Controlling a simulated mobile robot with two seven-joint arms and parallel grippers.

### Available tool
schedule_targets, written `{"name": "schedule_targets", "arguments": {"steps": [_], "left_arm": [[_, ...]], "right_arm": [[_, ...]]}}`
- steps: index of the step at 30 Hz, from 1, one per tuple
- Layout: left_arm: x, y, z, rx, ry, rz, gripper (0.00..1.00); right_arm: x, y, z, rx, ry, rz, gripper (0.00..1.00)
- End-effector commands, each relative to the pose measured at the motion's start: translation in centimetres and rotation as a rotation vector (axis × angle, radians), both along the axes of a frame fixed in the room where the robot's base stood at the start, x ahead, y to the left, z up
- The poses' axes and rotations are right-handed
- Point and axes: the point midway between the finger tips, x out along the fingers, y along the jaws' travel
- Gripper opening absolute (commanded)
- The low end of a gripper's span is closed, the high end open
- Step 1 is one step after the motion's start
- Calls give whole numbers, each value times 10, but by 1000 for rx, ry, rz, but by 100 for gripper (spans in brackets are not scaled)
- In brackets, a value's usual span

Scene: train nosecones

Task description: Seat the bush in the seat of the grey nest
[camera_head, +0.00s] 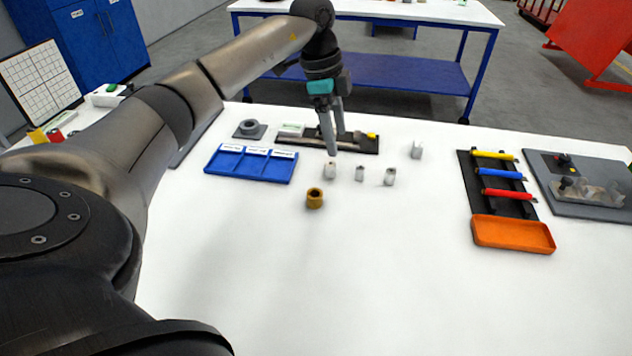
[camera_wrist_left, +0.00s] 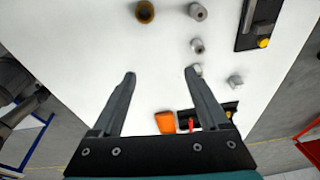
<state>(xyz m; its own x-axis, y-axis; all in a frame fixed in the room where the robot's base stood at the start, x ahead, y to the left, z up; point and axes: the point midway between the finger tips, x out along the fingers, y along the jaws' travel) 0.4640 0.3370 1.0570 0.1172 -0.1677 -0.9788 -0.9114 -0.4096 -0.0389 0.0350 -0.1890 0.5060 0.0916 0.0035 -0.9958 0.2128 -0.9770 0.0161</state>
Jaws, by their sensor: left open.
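The bush, a short brass-coloured ring (camera_head: 315,198), stands upright on the white table, in front of the small grey parts. It also shows at the top edge of the left wrist view (camera_wrist_left: 145,11). The grey nest (camera_head: 249,129) is a flat grey plate with a raised round ring, at the back left of the table behind the blue tray. I cannot make out the nest in the left wrist view. My left gripper (camera_head: 332,138) points down above the back of the table, beyond the bush. Its fingers (camera_wrist_left: 160,73) are apart with nothing between them. My right gripper is not in view.
Several small grey parts (camera_head: 360,173) stand behind the bush. A blue three-part tray (camera_head: 250,178) is left of it; a black fixture (camera_head: 367,146) lies at the back. An orange tray (camera_head: 513,234) and a black rack are at right. The front table is clear.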

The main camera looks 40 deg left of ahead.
Motion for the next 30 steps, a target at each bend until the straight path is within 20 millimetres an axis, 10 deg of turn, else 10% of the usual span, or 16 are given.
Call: {"name": "schedule_targets", "arguments": {"steps": [7,21,30], "left_arm": [[-25,35,-5,160,122,82,78],[-27,36,-90,165,130,84,78],[-27,34,-109,164,127,83,78]], "right_arm": [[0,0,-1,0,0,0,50],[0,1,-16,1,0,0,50],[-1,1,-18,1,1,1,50]]}}
